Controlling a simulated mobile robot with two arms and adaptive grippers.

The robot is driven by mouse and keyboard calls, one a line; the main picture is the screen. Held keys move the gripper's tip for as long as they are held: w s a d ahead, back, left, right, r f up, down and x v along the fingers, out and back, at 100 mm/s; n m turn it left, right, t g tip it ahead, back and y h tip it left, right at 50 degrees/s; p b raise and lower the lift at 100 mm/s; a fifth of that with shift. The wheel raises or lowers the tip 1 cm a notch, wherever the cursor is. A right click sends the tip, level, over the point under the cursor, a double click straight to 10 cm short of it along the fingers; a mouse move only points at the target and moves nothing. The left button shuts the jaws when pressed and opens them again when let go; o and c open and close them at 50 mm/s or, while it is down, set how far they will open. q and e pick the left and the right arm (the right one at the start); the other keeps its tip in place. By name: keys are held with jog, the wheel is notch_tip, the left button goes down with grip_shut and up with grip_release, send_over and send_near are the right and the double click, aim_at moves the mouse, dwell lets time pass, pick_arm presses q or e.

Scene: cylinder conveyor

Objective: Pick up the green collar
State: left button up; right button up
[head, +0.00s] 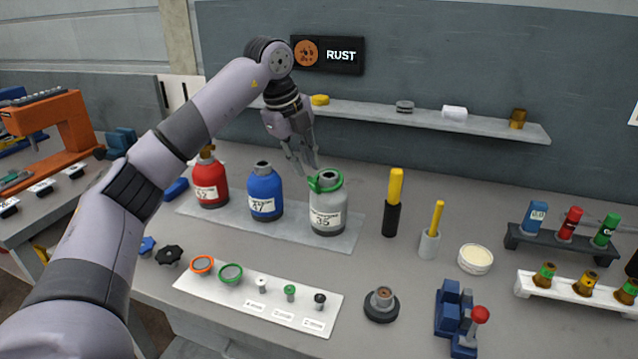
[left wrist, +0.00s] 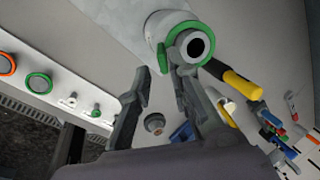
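A green collar (head: 325,182) sits around the neck of the grey cylinder (head: 328,212), which stands upright at the right end of the row. In the left wrist view the collar (left wrist: 167,46) shows as a green band beside the cylinder's pale neck. My left gripper (head: 307,170) is above and just left of the collar. Its two fingers (left wrist: 164,76) are apart with nothing between them, and the right finger looks very close to the collar; contact cannot be told. A separate green ring (head: 231,274) lies on the white labelled strip. My right gripper is not in view.
A blue cylinder (head: 265,195) and a red cylinder (head: 210,185) stand left of the grey one on a grey plate (head: 287,226). A yellow-handled tool (head: 395,190) stands to the right. A wall shelf (head: 375,112) runs behind. The strip also holds an orange ring (head: 202,264).

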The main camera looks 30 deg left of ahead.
aim_at(312, 178)
pick_arm(q)
jog(key=shift+d+p+x, duration=0.15)
jog(key=shift+p+x, duration=0.1)
jog(key=shift+x, duration=1.15)
jog(key=shift+d+p+x, duration=0.1)
jog(key=shift+p+x, duration=0.15)
jog(key=shift+x, duration=1.1)
jog(key=shift+c, duration=0.3)
grip_shut()
